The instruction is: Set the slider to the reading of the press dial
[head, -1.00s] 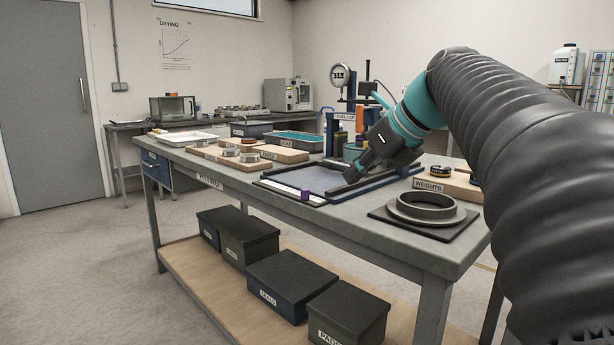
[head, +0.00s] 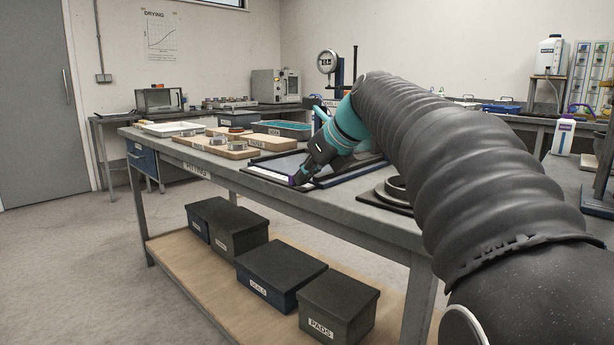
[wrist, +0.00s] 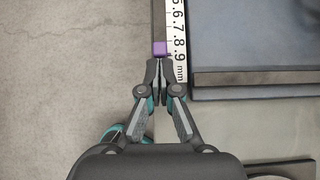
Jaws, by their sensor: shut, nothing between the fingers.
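The slider is a small purple block (wrist: 160,48) on a dark rail beside a white scale (wrist: 179,30). In the wrist view it sits beside the .8 and .9 marks, near the mm end. My gripper (wrist: 158,62) is shut and empty, its fingertips right at the slider's near side; I cannot tell whether they touch. In the head view the slider (head: 291,182) shows at my gripper's tip (head: 298,177) at the front edge of the frame on the bench. The round press dial (head: 327,62) stands behind; its reading is too small to make out.
The dark-edged frame (head: 262,166) lies on the grey bench. Wooden boards (head: 262,140) with metal rings are at its left, and a ring on a dark plate (head: 392,190) is at its right. Dark boxes (head: 281,275) sit on the lower shelf.

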